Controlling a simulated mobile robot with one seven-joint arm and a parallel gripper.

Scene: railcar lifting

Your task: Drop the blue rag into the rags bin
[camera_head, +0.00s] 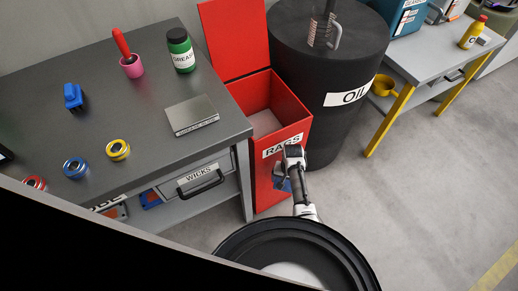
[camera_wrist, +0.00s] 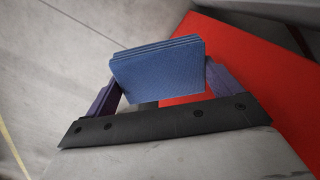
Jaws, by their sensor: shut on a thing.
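The blue rag (camera_wrist: 158,70) is a folded, layered block held between the two fingers of my gripper (camera_wrist: 160,85) in the wrist view. In the head view my gripper (camera_head: 284,182) is in front of the rags bin, low against its labelled front face, and a small bit of blue shows there. The rags bin (camera_head: 297,130) is a red box with its lid standing open at the back and a "RAGS" label on the front. Its red wall also shows behind the rag in the wrist view (camera_wrist: 235,55). My gripper is outside the bin, below its rim.
A dark workbench (camera_head: 120,110) stands left of the bin, with a grease jar (camera_head: 180,50), a metal box (camera_head: 192,116) and coloured tape rings. A black oil drum (camera_head: 335,85) stands right behind the bin. Grey floor (camera_head: 420,190) to the right is clear.

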